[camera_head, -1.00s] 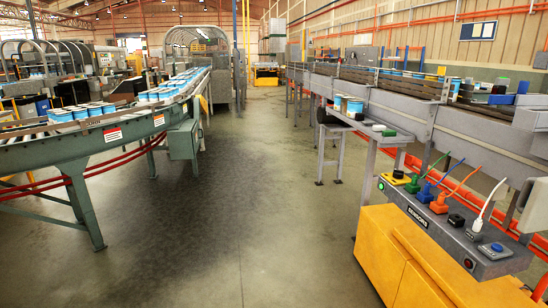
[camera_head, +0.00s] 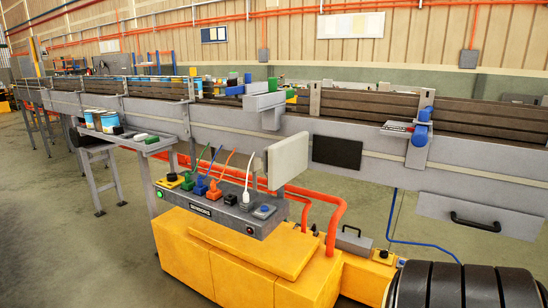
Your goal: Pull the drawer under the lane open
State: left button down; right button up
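The drawer (camera_head: 510,216) is a light grey panel under the lane (camera_head: 330,152) at the right of the view. It has a dark bar handle (camera_head: 475,222) on its front. The front hangs below the lane's side wall and looks shut. The right end of the drawer is near the picture's edge. Neither of my grippers shows in this view.
A yellow cabinet (camera_head: 195,255) with a grey sensor box (camera_head: 215,205) and coloured plugs stands left of the drawer. Orange pipes (camera_head: 335,225) and a blue cable (camera_head: 392,215) run beneath the lane. A black ribbed rounded thing (camera_head: 463,287) stands below the drawer.

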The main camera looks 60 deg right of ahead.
aim_at(526, 227)
jog(key=i, duration=2.2)
jog(key=z, duration=3.5)
jog(key=k, duration=0.35)
jog(key=z, duration=1.25)
jog(key=i, duration=1.35)
jog(key=u, duration=0.1)
